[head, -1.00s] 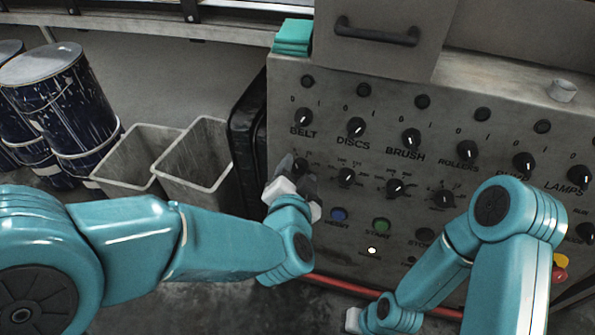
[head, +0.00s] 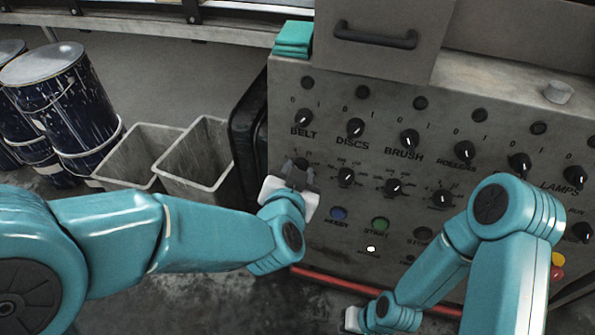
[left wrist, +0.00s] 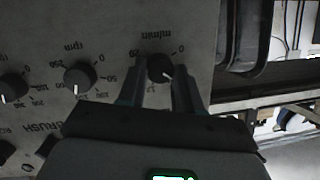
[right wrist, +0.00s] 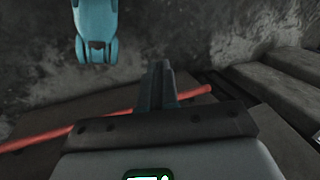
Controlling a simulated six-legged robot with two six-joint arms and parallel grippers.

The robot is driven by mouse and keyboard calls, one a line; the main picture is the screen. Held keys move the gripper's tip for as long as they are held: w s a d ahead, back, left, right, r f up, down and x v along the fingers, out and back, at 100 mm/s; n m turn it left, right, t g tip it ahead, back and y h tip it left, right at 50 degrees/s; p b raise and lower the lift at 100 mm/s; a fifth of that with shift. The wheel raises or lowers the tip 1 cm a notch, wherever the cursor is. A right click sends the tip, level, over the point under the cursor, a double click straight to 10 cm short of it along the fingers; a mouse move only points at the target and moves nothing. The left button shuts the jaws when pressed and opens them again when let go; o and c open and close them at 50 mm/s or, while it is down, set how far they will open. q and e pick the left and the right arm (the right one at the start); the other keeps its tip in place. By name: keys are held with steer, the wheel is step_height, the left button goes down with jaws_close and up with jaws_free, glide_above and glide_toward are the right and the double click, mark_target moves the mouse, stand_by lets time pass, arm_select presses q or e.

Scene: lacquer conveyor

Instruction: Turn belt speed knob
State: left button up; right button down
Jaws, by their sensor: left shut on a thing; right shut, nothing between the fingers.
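The belt speed knob (left wrist: 160,68) is small, round and black with a white pointer line, below the "BELT" switch (head: 303,117). The left wrist view shows its m/min scale. My left gripper (head: 301,172) is at the panel with its two fingers on either side of this knob, shut on it. In the left wrist view the fingers (left wrist: 158,88) flank the knob, whose pointer line shows between them. In the head view the fingers partly hide the knob. My right gripper (right wrist: 163,82) is shut and empty, low in front of the panel.
The grey control panel (head: 285,225) carries more knobs, such as the discs knob (head: 346,176), and a blue button (head: 338,213) and green button (head: 380,223) below. A red rail (head: 325,283) runs along its foot. Two bins (head: 205,150) and drums (head: 75,95) stand left.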

arm_select(q)
steer(key=shift+w+a+n+g+h+b, duration=0.15)
steer(key=shift+n+h+b, duration=0.5)
steer(key=shift+n+b, duration=1.25)
steer(key=shift+a+n+g+h+b, duration=0.15)
steer(key=shift+n+h+b, duration=0.45)
steer(key=shift+n+b, duration=1.25)
steer(key=shift+w+a+n+g+h+b, duration=0.15)
steer(key=shift+n+h+b, duration=0.75)
steer(key=shift+n, duration=1.75)
arm_select(e)
steer(key=w+d+f+t, duration=0.1)
steer(key=w+f+t, duration=0.1)
steer(key=w+f, duration=0.3)
steer(key=shift+w+d+f+h, duration=0.15)
steer(key=shift+d+f+h, duration=0.15)
steer(key=shift+f, duration=1.95)
arm_select(q)
steer(key=shift+s+d+r+y+b, duration=0.1)
steer(key=shift+y+b, duration=0.15)
steer(key=shift+b, duration=0.05)
arm_select(e)
steer(key=shift+w, duration=0.1)
arm_select(q)
steer(key=o, duration=1)
